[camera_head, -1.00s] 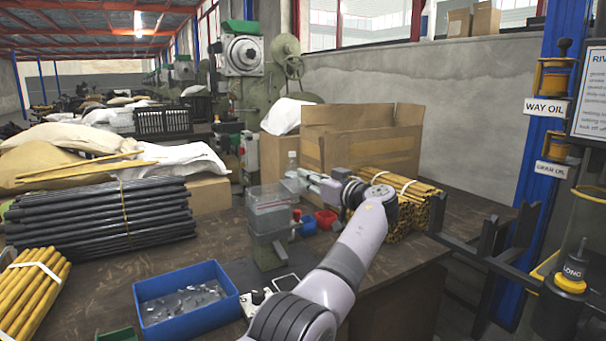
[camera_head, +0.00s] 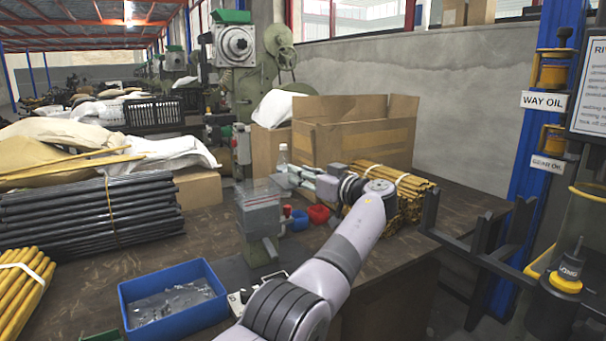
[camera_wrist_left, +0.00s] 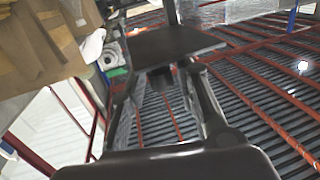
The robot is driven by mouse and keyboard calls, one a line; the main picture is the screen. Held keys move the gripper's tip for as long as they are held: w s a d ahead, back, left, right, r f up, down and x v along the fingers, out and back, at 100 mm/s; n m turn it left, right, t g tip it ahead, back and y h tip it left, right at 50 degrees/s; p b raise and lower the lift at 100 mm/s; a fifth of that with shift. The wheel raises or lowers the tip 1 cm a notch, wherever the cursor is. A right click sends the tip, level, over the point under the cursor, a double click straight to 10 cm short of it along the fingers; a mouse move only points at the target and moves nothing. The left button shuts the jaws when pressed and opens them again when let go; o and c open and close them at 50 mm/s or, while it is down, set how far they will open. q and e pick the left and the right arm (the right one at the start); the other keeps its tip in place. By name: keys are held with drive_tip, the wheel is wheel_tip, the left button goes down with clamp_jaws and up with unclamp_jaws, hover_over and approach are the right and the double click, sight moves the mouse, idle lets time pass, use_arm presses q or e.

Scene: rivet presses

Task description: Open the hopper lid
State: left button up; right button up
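The hopper (camera_head: 259,216) is a small grey box with a clear upper part, upright on a stand at mid-bench in the head view. Its lid (camera_head: 259,186) appears as a thin pale, clear top; how far it is raised is too small to tell. My left gripper (camera_head: 286,176) points left from the wrist, close to the hopper's upper right side; contact is unclear. In the left wrist view its two fingers (camera_wrist_left: 172,78) run toward a dark flat plate (camera_wrist_left: 178,44) that I cannot identify. Their closure is unclear. My right gripper is not in view.
A blue bin (camera_head: 178,298) of small metal parts stands front left of the hopper. Red (camera_head: 318,214) and blue (camera_head: 298,220) cups and a clear bottle (camera_head: 283,156) are nearby. A cardboard box (camera_head: 355,135) and yellow rod bundle (camera_head: 405,190) stand behind my wrist.

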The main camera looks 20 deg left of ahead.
use_arm(q)
drive_tip(key=shift+o, duration=0.8)
drive_tip(key=shift+a+r, duration=0.1)
drive_tip(key=v, duration=1.2)
drive_tip(key=shift+c, duration=0.3)
